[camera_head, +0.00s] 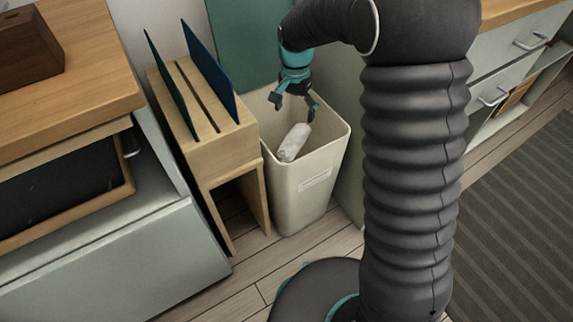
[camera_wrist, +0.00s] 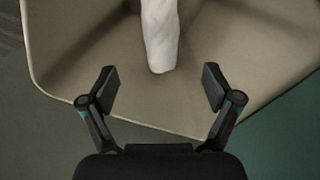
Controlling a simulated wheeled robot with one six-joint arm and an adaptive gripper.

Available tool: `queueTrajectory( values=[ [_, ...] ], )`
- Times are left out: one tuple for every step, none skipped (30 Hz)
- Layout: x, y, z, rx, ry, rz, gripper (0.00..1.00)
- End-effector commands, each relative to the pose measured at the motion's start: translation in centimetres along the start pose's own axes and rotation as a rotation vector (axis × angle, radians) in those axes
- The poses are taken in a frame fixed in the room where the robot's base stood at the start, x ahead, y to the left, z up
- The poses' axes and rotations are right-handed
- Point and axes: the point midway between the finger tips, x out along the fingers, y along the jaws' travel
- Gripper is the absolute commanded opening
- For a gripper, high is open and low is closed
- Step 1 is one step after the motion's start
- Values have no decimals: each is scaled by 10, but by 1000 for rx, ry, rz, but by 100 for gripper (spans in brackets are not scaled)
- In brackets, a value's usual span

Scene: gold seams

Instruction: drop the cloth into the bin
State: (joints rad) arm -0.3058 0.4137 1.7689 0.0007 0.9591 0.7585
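The cloth (camera_head: 294,142) is a white, rolled-up bundle inside the tall beige bin (camera_head: 304,201). It looks tilted, with its lower-left end near the bin's front wall. In the wrist view the cloth (camera_wrist: 160,36) shows at the top, beyond my fingertips and apart from them. My gripper (camera_head: 293,105) is over the bin's opening, pointing down, above the cloth. In the wrist view my gripper (camera_wrist: 160,88) has its two fingers spread wide with nothing between them. The bin's rim (camera_wrist: 62,96) runs below and around the cloth there. What the cloth rests on is not clear.
A wooden stand (camera_head: 218,140) with upright thin boards, one blue (camera_head: 209,72), is close to the bin's left. A wooden-topped counter (camera_head: 75,75) with a dark brown box (camera_head: 28,48) is at the left. Drawers (camera_head: 495,85) and a striped rug (camera_head: 520,210) are at the right.

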Motion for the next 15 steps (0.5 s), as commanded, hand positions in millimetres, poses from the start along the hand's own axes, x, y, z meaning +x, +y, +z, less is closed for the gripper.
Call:
queueTrajectory(
  values=[
    [0,0,0,0,0,0,91],
    [0,0,0,0,0,0,91],
    [0,0,0,0,0,0,91],
    [0,0,0,0,0,0,91],
    [0,0,0,0,0,0,91],
    [0,0,0,0,0,0,91],
    [0,0,0,0,0,0,91],
    [-1,0,0,0,0,0,91],
    [-2,0,0,0,1,-1,91],
    [-4,0,0,0,1,-1,91],
    [-6,0,0,0,2,-1,91],
    [-10,0,0,0,2,-2,91],
    [-14,0,0,0,2,-2,91],
    [-18,0,0,0,2,-2,91],
    [-25,-1,0,0,3,-3,91]
  ],
)
